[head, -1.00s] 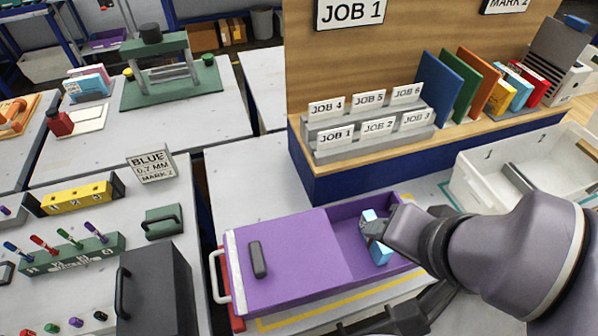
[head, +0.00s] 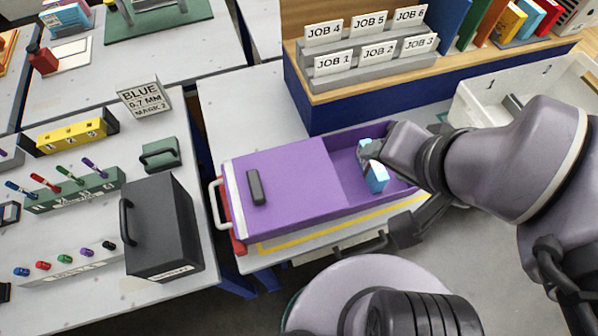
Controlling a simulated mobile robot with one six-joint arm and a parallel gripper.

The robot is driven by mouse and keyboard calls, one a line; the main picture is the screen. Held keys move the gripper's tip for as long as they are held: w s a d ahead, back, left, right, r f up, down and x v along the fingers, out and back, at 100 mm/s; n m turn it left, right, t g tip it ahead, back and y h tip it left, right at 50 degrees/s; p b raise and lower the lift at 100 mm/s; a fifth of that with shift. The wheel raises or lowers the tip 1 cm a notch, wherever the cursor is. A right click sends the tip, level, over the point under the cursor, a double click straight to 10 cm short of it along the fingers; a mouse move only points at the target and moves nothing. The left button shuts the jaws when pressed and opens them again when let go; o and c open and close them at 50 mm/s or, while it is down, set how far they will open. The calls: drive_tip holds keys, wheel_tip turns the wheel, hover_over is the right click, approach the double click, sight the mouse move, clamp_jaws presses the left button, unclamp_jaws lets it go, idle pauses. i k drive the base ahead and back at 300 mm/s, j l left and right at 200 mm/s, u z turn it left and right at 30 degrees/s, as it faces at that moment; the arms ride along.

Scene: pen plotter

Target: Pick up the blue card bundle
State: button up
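The blue card bundle (head: 376,178) is a light blue block in the open right part of the purple box (head: 290,170). It stands out near the box's front wall, and its upper part is partly hidden by my gripper (head: 370,152). My gripper reaches in from the right and is at the bundle's top, seemingly touching it. The fingers are small and partly hidden here, so I cannot tell whether they are closed on the bundle. I also cannot tell whether the bundle rests on the box floor.
The purple lid with its dark handle (head: 256,187) covers the box's left part. A job card rack (head: 370,70) stands behind. A white bin (head: 480,100) is at the right. A black case (head: 160,230) and pen racks (head: 75,190) are on the left table.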

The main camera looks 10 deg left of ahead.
sight(375, 174)
drive_tip(key=i+l+u, duration=0.15)
drive_tip(key=l+u, duration=1.3)
drive_tip(key=l, duration=0.1)
